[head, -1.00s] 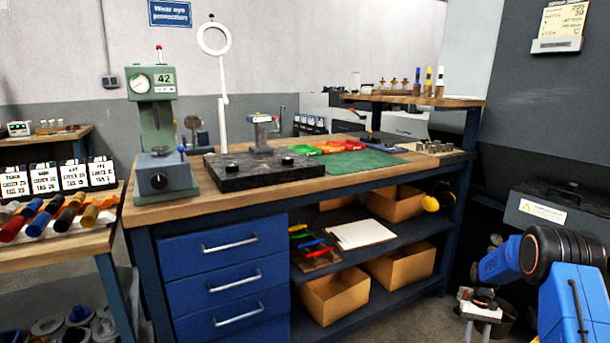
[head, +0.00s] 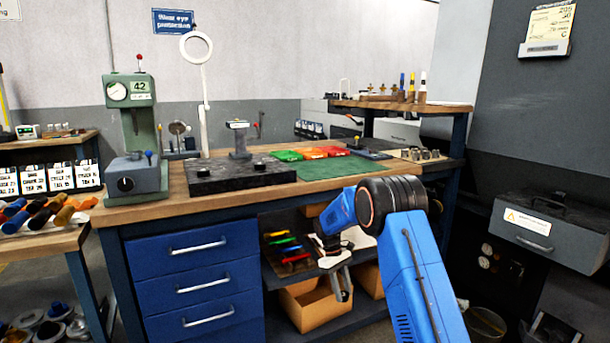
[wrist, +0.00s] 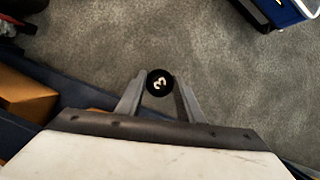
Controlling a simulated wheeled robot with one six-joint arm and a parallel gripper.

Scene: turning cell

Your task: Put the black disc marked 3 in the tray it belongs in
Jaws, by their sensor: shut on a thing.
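The black disc with a white 3 (wrist: 160,83) is between the fingertips of my gripper (wrist: 159,88) in the wrist view, its marked face toward the camera. My gripper is shut on it, above the grey floor. In the head view my gripper (head: 341,285) hangs in front of the bench's lower shelves, below the bench top; the disc cannot be made out there. A green tray (head: 286,156), an orange tray (head: 309,152) and a red tray (head: 333,150) stand in a row on the bench top, well above and behind my gripper. Their markings are too small to read.
The wooden bench top (head: 186,201) holds a dark slab (head: 235,180) with small black round pieces, a green mat (head: 335,169) and a green gauge stand (head: 133,130). Shelves with cardboard boxes (head: 309,309) lie behind my gripper. A grey cabinet (head: 553,232) stands at right.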

